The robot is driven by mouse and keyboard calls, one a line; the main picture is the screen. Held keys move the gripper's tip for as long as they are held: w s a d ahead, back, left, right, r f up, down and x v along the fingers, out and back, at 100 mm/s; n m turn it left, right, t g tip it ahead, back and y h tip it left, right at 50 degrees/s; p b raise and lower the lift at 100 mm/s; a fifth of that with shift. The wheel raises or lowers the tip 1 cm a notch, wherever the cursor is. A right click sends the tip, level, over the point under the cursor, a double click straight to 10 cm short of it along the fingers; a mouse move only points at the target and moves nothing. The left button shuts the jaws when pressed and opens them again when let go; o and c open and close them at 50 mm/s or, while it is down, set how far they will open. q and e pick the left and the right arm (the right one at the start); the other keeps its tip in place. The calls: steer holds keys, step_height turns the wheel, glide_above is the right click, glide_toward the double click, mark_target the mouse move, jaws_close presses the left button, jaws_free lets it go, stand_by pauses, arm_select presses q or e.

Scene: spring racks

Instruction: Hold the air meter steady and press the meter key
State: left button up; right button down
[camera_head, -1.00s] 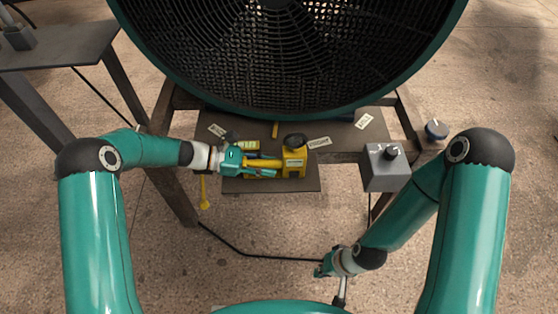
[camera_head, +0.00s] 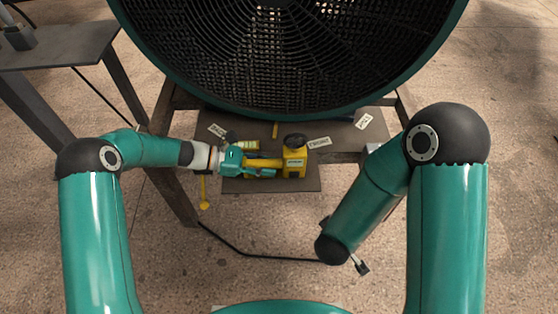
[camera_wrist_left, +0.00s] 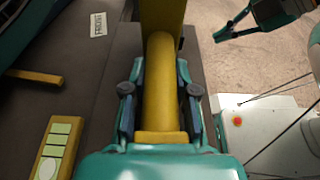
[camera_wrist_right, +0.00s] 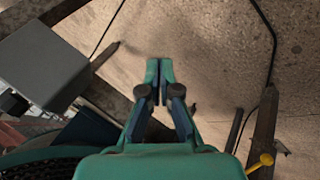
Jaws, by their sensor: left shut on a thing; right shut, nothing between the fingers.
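The yellow air meter (camera_head: 294,166), with a handle and a dark round top, is on the dark board below the fan. My left gripper (camera_wrist_left: 160,88) is shut around its yellow handle (camera_wrist_left: 160,60), one finger on each side. In the head view this gripper reaches in from the left. My right gripper (camera_wrist_right: 159,72) is shut and empty, above the floor and apart from the meter. Its fingers show at the upper right of the left wrist view (camera_wrist_left: 232,25). I cannot tell which part is the meter key.
A yellow case (camera_wrist_left: 58,145) with pale green panels and a white disc lies beside the meter. The large fan (camera_head: 290,60) stands behind. A grey box with a black knob (camera_wrist_right: 45,62) is at the right, mostly hidden in the head view.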

mark_target(294, 174)
arm_select(q)
steer(key=shift+s+f, duration=0.1)
steer(key=shift+f, duration=0.1)
arm_select(e)
steer(key=a+r+n+t+y, duration=0.2)
steer(key=a+r+n+t, duration=0.1)
steer(key=a+r, duration=0.65)
steer(key=shift+w+a+f, duration=0.25)
steer(key=shift+w+a, duration=0.1)
steer(key=shift+w, duration=1.1)
steer(key=shift+w+a+f, duration=0.3)
steer(key=shift+w+a, duration=0.05)
steer(key=shift+w, duration=1.05)
steer(key=shift+w+a+f, duration=0.25)
steer(key=shift+w+a, duration=0.1)
steer(key=shift+w, duration=1.1)
steer(key=shift+w, duration=0.1)
